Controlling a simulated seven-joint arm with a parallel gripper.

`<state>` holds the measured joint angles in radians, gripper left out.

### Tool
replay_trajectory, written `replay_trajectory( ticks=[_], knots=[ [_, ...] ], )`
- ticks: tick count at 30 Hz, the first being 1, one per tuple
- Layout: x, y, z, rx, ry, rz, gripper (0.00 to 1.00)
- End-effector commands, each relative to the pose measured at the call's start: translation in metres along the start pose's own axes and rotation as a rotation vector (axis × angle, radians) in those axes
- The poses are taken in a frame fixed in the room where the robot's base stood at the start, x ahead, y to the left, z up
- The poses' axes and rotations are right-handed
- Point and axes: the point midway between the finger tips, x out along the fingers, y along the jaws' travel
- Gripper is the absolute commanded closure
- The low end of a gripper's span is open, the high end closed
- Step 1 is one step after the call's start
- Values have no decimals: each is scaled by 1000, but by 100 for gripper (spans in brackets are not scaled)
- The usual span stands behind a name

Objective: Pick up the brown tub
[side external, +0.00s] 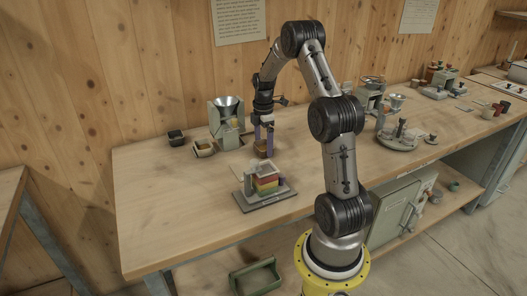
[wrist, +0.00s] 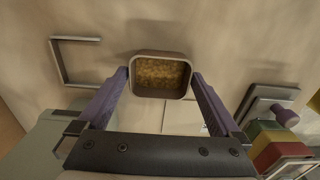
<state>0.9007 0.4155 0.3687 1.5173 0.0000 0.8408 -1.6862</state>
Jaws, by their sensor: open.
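The brown tub (wrist: 160,92) holds yellowish-brown granular feed and stands upright on the bench. It also shows in the side view (side external: 263,153), partly hidden by my gripper. My gripper (wrist: 160,76) is open, with one purple finger on each side of the tub. In the wrist view, the fingertips are close to the tub's left and right walls; I cannot tell whether they touch. In the side view, my gripper (side external: 263,146) points down over the tub.
A green machine with a metal funnel (side external: 227,103), a pale tub (side external: 204,149) and a black box (side external: 176,138) stand left. A grey stand with coloured blocks (side external: 266,187) is in front. A thin rectangular frame (wrist: 98,39) lies left in the wrist view.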

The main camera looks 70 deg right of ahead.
Motion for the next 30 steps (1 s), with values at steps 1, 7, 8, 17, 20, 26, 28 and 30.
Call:
replay_trajectory(
  ticks=[1,7,8,17,20,26,28,30],
  knots=[
    [6,-1,0,0,0,-2,0],
    [13,0,0,0,0,1,0],
    [13,0,0,0,0,1,0],
    [12,0,0,0,0,1,34],
    [12,0,0,0,0,1,52],
    [12,0,0,0,0,2,68],
    [12,0,0,0,0,2,68],
    [11,0,0,0,0,2,68]
  ],
)
